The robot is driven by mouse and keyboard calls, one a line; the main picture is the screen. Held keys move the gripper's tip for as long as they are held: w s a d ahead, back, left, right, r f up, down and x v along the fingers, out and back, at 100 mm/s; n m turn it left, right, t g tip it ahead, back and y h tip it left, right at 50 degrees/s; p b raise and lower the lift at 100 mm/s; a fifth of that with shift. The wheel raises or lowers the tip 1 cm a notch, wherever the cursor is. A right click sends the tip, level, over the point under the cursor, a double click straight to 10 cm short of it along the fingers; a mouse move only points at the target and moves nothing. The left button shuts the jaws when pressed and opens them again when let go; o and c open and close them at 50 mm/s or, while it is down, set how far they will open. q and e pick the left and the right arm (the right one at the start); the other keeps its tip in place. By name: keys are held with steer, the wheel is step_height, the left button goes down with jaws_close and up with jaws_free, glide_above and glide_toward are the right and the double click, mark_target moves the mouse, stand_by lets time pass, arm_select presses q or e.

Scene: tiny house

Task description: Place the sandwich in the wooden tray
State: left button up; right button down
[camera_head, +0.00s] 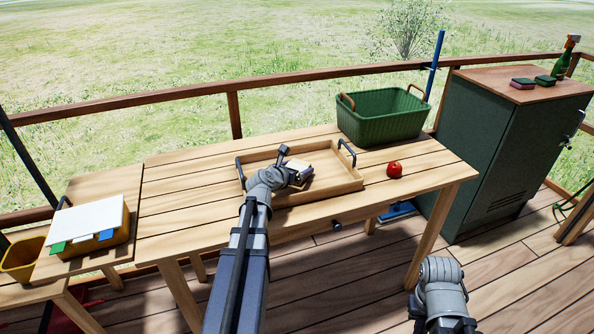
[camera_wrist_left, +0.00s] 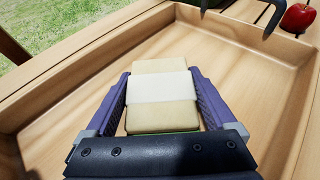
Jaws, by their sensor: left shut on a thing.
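The sandwich (camera_wrist_left: 163,88) is pale tan with a white band around its middle. It sits between the two purple fingers of my left gripper (camera_wrist_left: 165,100) in the left wrist view, and the gripper is shut on it. In the head view the sandwich (camera_head: 302,166) shows just past my left gripper (camera_head: 296,172), over the inside of the wooden tray (camera_head: 335,187). The tray has low walls and dark handles and lies on the wooden table. I cannot tell whether the sandwich touches the tray floor. Only a wrist part of my right arm shows at the bottom right; its fingers are out of frame.
A green basket (camera_head: 382,118) stands behind the tray. A red apple (camera_head: 394,169) lies right of the tray. A yellow holder with papers (camera_head: 88,225) stands at the left. A dark green cabinet (camera_head: 497,150) is at the right.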

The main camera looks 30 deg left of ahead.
arm_select(q)
steer(key=shift+f, duration=0.15)
steer(key=o, duration=1.1)
arm_select(e)
steer(key=shift+f, duration=0.15)
